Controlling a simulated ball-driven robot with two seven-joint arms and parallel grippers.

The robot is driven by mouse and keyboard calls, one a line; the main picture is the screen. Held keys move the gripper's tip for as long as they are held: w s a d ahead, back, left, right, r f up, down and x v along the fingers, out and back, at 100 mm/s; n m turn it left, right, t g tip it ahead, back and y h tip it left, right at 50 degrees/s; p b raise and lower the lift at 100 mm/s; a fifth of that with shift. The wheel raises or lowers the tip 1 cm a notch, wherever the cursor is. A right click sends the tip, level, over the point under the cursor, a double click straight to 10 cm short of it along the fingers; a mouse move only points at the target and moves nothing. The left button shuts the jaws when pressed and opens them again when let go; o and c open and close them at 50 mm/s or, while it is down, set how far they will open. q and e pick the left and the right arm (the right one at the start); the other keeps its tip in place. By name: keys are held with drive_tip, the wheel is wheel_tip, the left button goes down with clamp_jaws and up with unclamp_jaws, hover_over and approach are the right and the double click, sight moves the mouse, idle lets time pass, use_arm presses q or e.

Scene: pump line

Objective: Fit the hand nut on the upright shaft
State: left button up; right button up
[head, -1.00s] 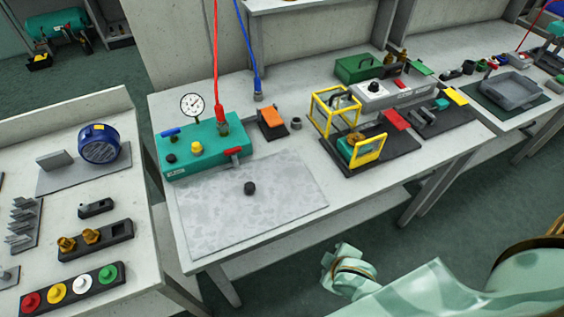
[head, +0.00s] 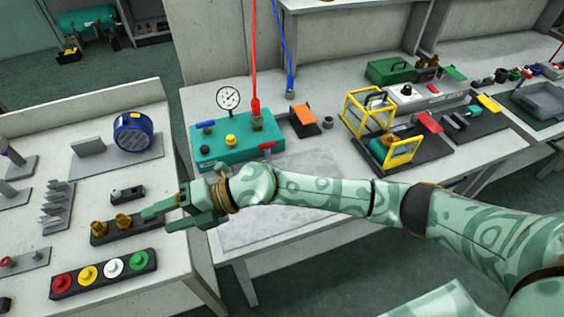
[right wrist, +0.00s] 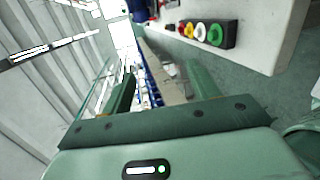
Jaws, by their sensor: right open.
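My right gripper (head: 155,220) reaches in from the right over the left table, open and empty, in front of the brass fittings. Its spread fingers also show in the right wrist view (right wrist: 162,88). A black strip carries a red knob (head: 62,284), a yellow knob (head: 87,274), a white knob (head: 113,267) and a green knob (head: 138,260). I cannot tell whether one of these is the hand nut. A grey post with a purplish top (head: 11,154) stands on a plate at the far left, possibly the upright shaft. My left gripper is not in view.
Two brass fittings (head: 123,220) sit in a black holder close to my right gripper. A teal gauge unit (head: 236,145) and yellow frames (head: 369,110) are on the middle table. A gap separates the tables.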

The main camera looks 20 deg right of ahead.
drive_tip(key=w+d+f+n+h, duration=0.1)
drive_tip(key=d+f+h, duration=0.1)
drive_tip(key=d+h, duration=0.1)
drive_tip(key=w+d+f+g+h, duration=0.1)
drive_tip(key=w+d+f+h, duration=0.1)
drive_tip(key=d, duration=0.3)
drive_tip(key=w+d+f+n+h, duration=0.1)
drive_tip(key=w+d+f+h, duration=0.1)
drive_tip(key=d+f+h, duration=0.1)
drive_tip(key=shift+w+d+f+n+g+h, duration=0.15)
drive_tip(key=shift+d+f+n+g+h, duration=0.2)
drive_tip(key=shift+d+f, duration=0.35)
drive_tip(key=w+d+h, duration=0.2)
drive_tip(key=d, duration=0.3)
drive_tip(key=w+d+r+m+h, duration=0.1)
drive_tip(key=w+d+h, duration=0.1)
drive_tip(key=d, duration=0.2)
drive_tip(key=w+d+m+h, duration=0.1)
drive_tip(key=w+d+h, duration=0.1)
drive_tip(key=d, duration=0.3)
drive_tip(key=shift+d+r+h, duration=0.25)
drive_tip(key=shift+d+r, duration=0.1)
drive_tip(key=shift+a+f+b, duration=0.1)
drive_tip(key=shift+f+b, duration=1.15)
drive_tip(key=shift+f, duration=0.15)
drive_tip(key=shift+f+b, duration=0.6)
drive_tip(key=shift+f, duration=0.55)
drive_tip(key=shift+a+r, duration=0.1)
drive_tip(key=shift+r, duration=0.15)
drive_tip(key=shift+s, duration=0.1)
